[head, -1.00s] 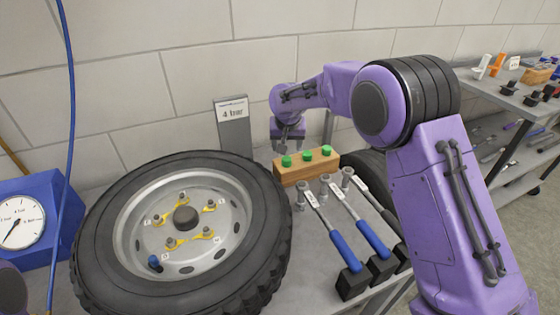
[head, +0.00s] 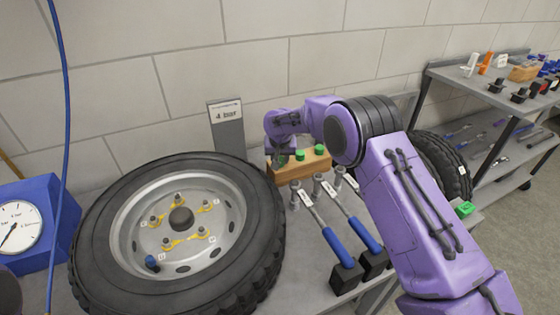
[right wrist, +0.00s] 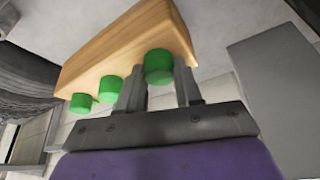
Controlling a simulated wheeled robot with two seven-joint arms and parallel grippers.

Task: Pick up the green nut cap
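A wooden block (head: 300,170) stands on the bench behind the wrenches and carries green nut caps in a row. The middle cap (head: 299,155) and the right cap (head: 319,150) show in the head view; the left one is hidden by my right gripper (head: 280,160). In the right wrist view the block (right wrist: 130,45) and three caps show. The nearest green cap (right wrist: 158,67) sits between the spread fingers of my right gripper (right wrist: 160,85); whether they touch it I cannot tell. My left gripper is not in view.
A tyre on a rim (head: 180,245) fills the bench's left. Wrenches with blue grips (head: 333,243) lie in front of the block. A grey post with a "4 bar" sign (head: 227,112) stands behind. A blue gauge box (head: 40,215) is at far left.

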